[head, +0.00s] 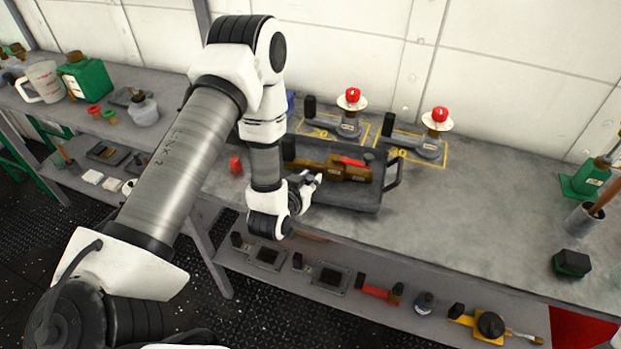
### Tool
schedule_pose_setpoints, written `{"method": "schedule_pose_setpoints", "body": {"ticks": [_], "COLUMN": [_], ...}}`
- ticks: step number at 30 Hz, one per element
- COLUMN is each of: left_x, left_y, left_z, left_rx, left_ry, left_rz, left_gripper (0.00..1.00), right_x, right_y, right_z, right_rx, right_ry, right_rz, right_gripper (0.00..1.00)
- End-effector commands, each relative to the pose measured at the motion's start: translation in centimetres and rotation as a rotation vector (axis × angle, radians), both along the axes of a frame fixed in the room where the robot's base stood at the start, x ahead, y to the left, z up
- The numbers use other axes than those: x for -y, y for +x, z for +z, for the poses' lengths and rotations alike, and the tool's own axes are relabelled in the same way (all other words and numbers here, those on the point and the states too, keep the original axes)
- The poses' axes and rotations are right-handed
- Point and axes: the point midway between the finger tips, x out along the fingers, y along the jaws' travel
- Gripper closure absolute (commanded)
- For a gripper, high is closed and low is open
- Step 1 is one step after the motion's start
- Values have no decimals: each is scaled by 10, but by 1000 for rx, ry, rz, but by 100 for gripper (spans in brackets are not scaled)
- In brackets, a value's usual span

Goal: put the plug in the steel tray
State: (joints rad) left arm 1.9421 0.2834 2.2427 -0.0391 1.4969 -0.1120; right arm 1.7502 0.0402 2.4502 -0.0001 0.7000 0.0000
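A grey steel tray (372,203) with a raised handle at its right end lies on the bench. A brass-coloured fitting with a red lever (350,162) lies in or over it. My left gripper (314,181) is over the tray's left part, its small fingers beside the fitting; whether they are open or touch anything is too small to tell. My arm hides part of the tray and bench. My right gripper is out of view.
Two red-knobbed valve fittings (348,120) (431,140) stand in yellow-marked areas behind the tray. A green-based holder (590,178) and a dark block (572,263) are at the right. The bench (470,215) right of the tray is clear. A lower shelf (340,298) holds several parts.

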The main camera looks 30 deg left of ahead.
Motion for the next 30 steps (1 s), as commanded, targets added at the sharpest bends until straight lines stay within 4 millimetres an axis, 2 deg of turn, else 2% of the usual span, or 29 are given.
{"method": "schedule_pose_setpoints", "body": {"ticks": [1,2,10,13,17,21,22,24,27,30], "left_x": [0,0,0,0,4,10,12,15,18,19], "left_y": [0,0,0,0,-19,-53,-62,-81,-95,-104], "left_z": [0,0,0,6,8,21,28,46,51,52], "left_rx": [0,0,1,1,-2,-4,-6,-10,-5,-3], "left_ry": [0,0,0,0,-1,-3,-2,0,2,2], "left_rz": [0,0,0,0,0,0,-1,-3,-1,-2], "left_gripper": [64,53,52,52,52,52,52,52,52,52], "right_x": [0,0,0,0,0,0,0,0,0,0], "right_y": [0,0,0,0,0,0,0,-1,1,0], "right_z": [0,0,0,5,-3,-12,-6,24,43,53], "right_rx": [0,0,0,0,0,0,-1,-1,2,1], "right_ry": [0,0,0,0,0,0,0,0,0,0], "right_rz": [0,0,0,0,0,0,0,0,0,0], "right_gripper": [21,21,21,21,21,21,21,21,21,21]}}
